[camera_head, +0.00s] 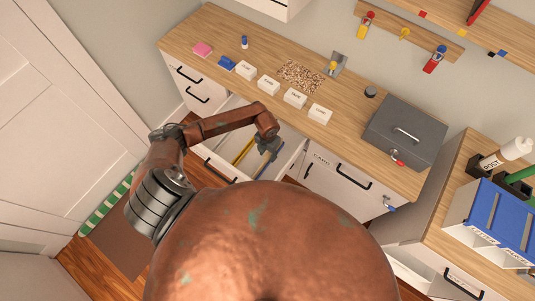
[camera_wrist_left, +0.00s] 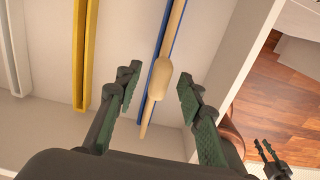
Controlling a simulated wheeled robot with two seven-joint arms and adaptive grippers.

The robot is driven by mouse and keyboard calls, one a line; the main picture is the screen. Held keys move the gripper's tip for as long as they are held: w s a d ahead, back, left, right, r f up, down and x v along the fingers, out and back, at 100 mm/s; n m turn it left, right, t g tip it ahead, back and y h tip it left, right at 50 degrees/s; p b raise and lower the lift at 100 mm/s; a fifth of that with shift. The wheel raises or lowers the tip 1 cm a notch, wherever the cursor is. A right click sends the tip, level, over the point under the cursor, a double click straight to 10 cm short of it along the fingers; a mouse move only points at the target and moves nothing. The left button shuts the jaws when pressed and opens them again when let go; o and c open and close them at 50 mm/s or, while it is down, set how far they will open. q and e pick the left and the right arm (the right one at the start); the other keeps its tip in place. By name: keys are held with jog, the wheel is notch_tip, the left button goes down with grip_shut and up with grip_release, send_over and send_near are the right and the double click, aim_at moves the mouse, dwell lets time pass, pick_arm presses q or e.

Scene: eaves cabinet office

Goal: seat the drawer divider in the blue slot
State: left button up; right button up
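The drawer divider (camera_wrist_left: 158,80) is a thin pale wooden piece with a rounded knob, seen from above in the left wrist view. It runs along the blue slot (camera_wrist_left: 153,95); I cannot tell whether it sits inside the slot or above it. My left gripper (camera_wrist_left: 159,86) is open, its green-padded fingers on either side of the knob with gaps on both sides. In the head view my left gripper (camera_head: 269,146) is over the open drawer and hides much of the divider. My right gripper (camera_wrist_left: 265,147) shows small at the lower right of the wrist view, fingers apart.
The white drawer (camera_head: 292,157) also holds a yellow slot (camera_wrist_left: 85,60) and a pale grey slot (camera_wrist_left: 10,65). The wooden counter (camera_head: 345,135) carries several white labelled blocks and a grey box (camera_head: 405,132). Wooden floor (camera_wrist_left: 285,105) lies beyond the drawer wall.

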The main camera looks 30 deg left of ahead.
pick_arm(q)
jog(key=shift+r, duration=0.1)
notch_tip(320, 180, up, 12)
dwell(0.5)
jog(key=shift+s, duration=0.1)
dwell(0.4)
